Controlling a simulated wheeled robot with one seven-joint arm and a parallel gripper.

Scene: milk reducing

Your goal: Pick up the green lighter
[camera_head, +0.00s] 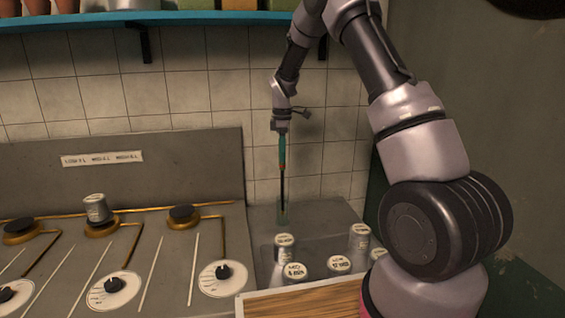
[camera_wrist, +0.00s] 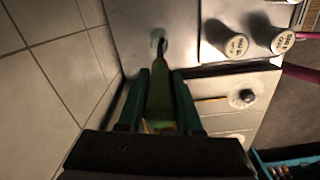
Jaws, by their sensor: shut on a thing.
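The green lighter (camera_head: 282,152) hangs upright below my gripper (camera_head: 281,128) in the head view.
Several lidded cans (camera_head: 295,271) stand on the counter, right and in front of the holder. A stove (camera_head: 170,260) with burners and knobs is on the left, a can (camera_head: 97,209) on one burner. A wooden board (camera_head: 310,298) lies in front. A blue shelf (camera_head: 180,18) hangs above.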

